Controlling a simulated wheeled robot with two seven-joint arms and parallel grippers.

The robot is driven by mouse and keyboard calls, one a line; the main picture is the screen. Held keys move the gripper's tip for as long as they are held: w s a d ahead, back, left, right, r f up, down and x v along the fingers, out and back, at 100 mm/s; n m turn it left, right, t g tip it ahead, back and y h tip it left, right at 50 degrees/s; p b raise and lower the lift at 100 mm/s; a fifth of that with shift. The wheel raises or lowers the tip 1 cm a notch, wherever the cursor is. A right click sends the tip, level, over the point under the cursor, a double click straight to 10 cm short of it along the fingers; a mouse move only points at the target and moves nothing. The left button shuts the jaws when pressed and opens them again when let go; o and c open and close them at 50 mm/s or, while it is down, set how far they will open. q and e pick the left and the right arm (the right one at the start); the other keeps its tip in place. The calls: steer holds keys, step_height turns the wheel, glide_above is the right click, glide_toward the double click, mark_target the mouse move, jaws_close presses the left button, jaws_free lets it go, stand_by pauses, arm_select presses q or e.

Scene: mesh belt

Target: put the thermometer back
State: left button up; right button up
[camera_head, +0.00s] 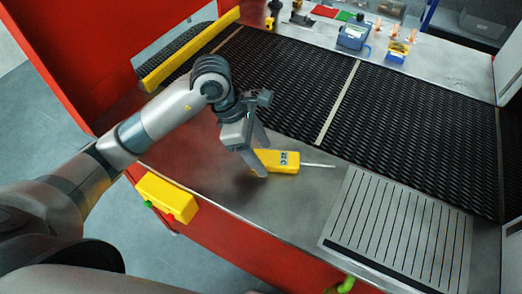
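The yellow thermometer (283,162) lies on the bare metal front strip of the table, its thin probe pointing right. It has a small dark display. My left gripper (266,160) points down at the thermometer's left end, with its two fingers spread apart. One finger is in front of that end and hides part of it; the other is toward the back. I cannot tell whether either finger touches it. My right gripper is not in view.
The dark mesh belt (410,115) runs behind the strip. A slotted metal plate (400,225) lies to the right. A yellow box with buttons (166,197) is on the front edge. A blue device (353,36) and small items stand on the far ledge. A yellow rail (190,52) is at left.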

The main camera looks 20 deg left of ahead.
arm_select(q)
steer(key=shift+r, duration=0.1)
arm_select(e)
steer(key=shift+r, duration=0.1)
arm_select(q)
steer(key=shift+r, duration=0.1)
steer(key=shift+a+r, duration=0.15)
steer(key=shift+r, duration=0.05)
steer(key=b+v, duration=0.3)
steer(key=v, duration=0.8)
steer(key=shift+r, duration=0.2)
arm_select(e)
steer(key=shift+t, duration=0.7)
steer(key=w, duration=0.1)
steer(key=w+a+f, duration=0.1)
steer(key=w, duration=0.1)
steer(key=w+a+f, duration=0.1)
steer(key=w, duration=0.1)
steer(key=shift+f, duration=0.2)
arm_select(q)
steer(key=shift+s, duration=0.1)
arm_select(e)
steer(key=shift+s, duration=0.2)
